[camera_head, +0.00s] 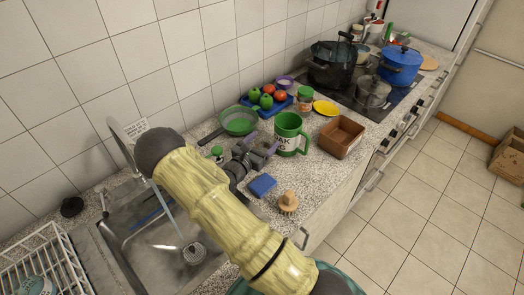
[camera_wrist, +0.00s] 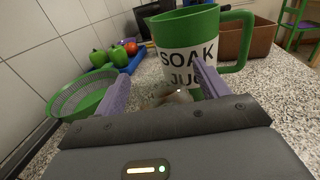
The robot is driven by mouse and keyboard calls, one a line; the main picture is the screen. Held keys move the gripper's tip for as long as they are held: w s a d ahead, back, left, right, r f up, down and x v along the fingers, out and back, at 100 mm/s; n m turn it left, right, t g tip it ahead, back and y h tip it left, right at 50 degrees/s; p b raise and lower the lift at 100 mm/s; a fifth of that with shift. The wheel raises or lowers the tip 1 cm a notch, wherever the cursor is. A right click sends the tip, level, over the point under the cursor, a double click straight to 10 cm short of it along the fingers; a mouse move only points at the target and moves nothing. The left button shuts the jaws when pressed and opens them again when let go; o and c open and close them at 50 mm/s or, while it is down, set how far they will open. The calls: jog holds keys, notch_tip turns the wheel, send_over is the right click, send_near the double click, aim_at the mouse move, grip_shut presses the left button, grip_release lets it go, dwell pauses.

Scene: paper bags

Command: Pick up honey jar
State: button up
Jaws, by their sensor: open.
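A small jar (camera_head: 304,98) with a green lid and an orange-brown body stands behind the green mug in the head view. It may be the honey jar, but its label is too small to read. My gripper (camera_head: 262,150) is low over the counter, left of the mug, with its purple fingers apart. In the wrist view, my gripper (camera_wrist: 164,82) faces the green-and-white "SOAK JUG" mug (camera_wrist: 187,48). A small pale brownish thing (camera_wrist: 178,97) shows low between the fingers, partly hidden; I cannot tell what it is.
A green colander (camera_head: 239,121) and a blue tray of fruit lie behind my gripper. A brown box (camera_head: 341,137) stands right of the mug. A blue sponge (camera_head: 263,185) and a brush (camera_head: 288,202) lie in front. The sink (camera_head: 150,240) is at left, the stove with pots at back.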

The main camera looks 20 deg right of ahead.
dwell(0.4)
jog(key=c, duration=1.2)
jog(key=shift+o, duration=0.2)
jog(key=shift+r, duration=0.15)
notch_tip(320, 180, up, 10)
jog(key=b, duration=0.1)
jog(key=shift+b, duration=0.3)
notch_tip(320, 180, up, 10)
jog(key=p, duration=1)
